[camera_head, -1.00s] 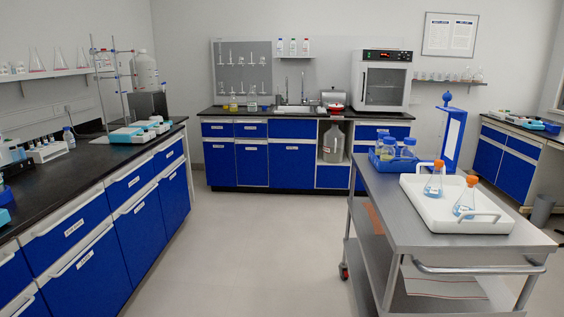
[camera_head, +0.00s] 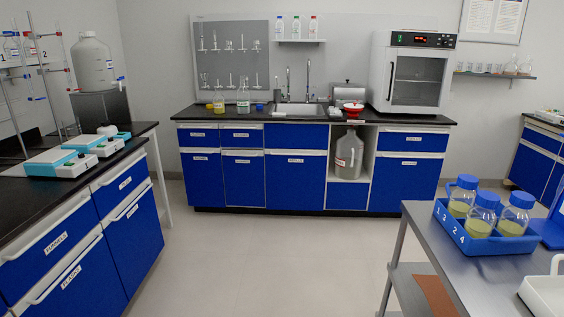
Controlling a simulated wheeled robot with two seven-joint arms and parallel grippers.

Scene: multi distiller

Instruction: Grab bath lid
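A small steel box (camera_head: 347,93) with a sloped top stands on the back counter, between the sink and the white oven. It looks like the bath, and its top looks like the lid, but it is too small to be sure. A red and white bowl-like thing (camera_head: 353,108) stands in front of it and hides part of its front. Neither of my grippers is in view.
The back counter (camera_head: 187,114) has a sink (camera_head: 300,110) and a white oven (camera_head: 411,72). A steel cart (camera_head: 425,222) with a blue bottle rack (camera_head: 470,236) stands at right. A left bench (camera_head: 50,196) carries stirrers. The floor (camera_head: 270,262) between them is clear.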

